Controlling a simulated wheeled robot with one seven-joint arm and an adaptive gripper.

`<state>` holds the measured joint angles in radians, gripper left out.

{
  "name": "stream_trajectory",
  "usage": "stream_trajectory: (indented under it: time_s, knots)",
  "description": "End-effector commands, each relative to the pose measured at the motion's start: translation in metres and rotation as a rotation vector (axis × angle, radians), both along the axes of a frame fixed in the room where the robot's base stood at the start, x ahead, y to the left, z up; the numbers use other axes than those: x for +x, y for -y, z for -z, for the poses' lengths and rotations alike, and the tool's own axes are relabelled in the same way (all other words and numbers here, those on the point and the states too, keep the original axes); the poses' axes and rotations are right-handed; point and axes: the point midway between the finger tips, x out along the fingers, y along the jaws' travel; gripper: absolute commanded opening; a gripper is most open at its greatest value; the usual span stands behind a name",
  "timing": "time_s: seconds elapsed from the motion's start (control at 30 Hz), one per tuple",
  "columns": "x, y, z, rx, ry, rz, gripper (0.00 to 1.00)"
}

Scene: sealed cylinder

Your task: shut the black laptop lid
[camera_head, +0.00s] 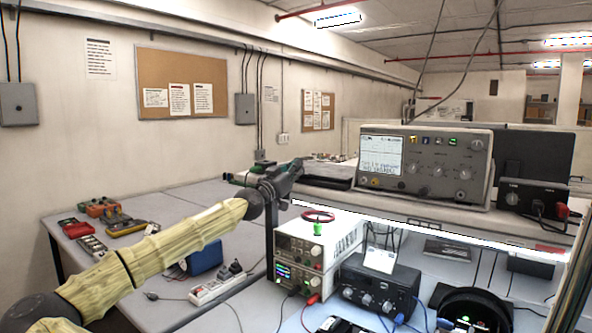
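I cannot clearly pick out a black laptop. A dark upright panel (535,153) stands behind the oscilloscope at the right; its lower part is hidden, so I cannot tell whether it is a laptop lid or a monitor. A flat black object (328,173) lies on the raised shelf just right of my gripper; its kind is unclear. My gripper (291,171) is dark, small in view and seen from behind at the end of my pale, segmented arm. It is above the bench near the shelf's left end. I cannot tell its finger opening or any contact.
A grey oscilloscope (424,165) and a black box (531,198) stand on the shelf (400,205). Below are stacked power supplies (305,245), a black instrument (376,288) and loose cables. Tools and meters (105,212) lie on the left bench. A power strip (216,287) lies nearer.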

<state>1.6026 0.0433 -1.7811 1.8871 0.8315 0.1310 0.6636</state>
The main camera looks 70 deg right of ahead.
Motion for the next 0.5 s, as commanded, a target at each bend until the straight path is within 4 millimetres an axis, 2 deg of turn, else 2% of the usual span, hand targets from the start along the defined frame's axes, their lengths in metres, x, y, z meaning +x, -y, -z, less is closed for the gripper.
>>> stream_trajectory:
  time_s: [0.03, 0.17, 0.27, 0.43, 0.5]
  knots:
    - [-0.001, 0.001, 0.006, 0.009, 0.0, 0.004, 0.0]
    - [-0.002, 0.001, 0.001, 0.009, 0.001, 0.005, 0.0]
    - [-0.003, 0.001, -0.011, 0.007, 0.001, 0.006, 0.0]
    - [-0.007, 0.0, -0.043, 0.001, 0.004, 0.006, 0.0]
    - [-0.001, -0.011, -0.032, 0.001, 0.0, 0.004, 0.0]
